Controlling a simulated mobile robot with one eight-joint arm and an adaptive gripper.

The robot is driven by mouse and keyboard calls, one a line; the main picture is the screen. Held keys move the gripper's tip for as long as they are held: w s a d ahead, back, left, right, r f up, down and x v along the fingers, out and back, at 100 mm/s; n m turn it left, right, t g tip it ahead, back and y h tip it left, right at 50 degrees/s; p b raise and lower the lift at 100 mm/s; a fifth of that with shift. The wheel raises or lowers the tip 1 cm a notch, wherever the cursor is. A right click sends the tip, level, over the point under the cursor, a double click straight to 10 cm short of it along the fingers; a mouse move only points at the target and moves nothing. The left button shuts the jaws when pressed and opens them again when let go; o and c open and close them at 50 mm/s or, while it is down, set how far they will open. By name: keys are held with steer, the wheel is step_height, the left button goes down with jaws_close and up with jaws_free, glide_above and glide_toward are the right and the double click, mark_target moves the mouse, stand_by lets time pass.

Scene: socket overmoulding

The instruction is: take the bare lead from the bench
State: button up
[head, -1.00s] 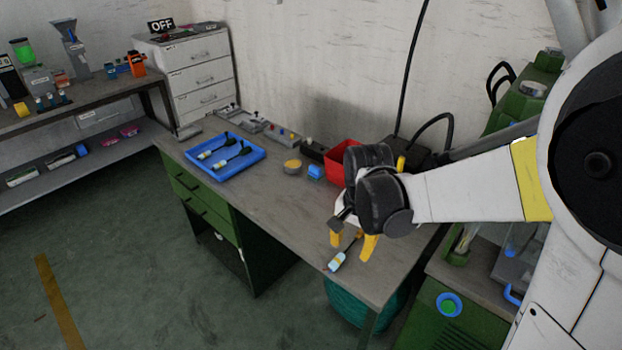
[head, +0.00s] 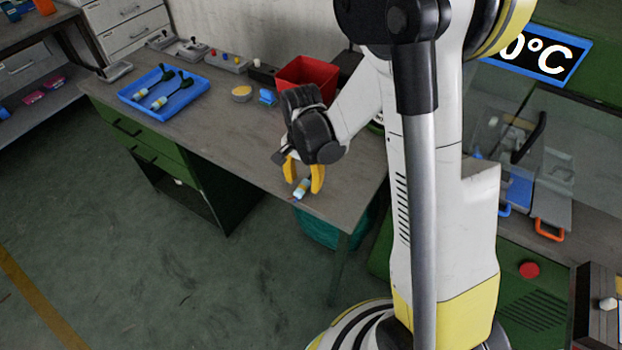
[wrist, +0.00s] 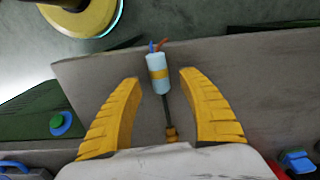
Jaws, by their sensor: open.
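The bare lead (wrist: 158,74) lies on the bench (wrist: 230,65), seen in the wrist view as a pale blue cylinder with a yellow band, red and blue wire ends and a dark cable running back. My gripper (wrist: 160,90) is open, with one yellow finger on each side of the lead and gaps between them. In the head view the lead (head: 301,189) shows near the front edge of the bench, just under my gripper (head: 302,187). The far end of its cable is partly hidden by my gripper's body.
A blue tray (head: 196,97) with two similar leads lies further left on the bench. A red bin (head: 306,80), a blue block (head: 267,96) and a round yellowish tin (head: 242,93) stand behind my gripper. The bench between tray and gripper is clear.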

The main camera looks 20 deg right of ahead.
steer(key=shift+f, duration=0.9)
steer(key=shift+r, duration=0.1)
steer(key=shift+c, duration=0.4)
jaws_close()
steer(key=shift+r, duration=0.1)
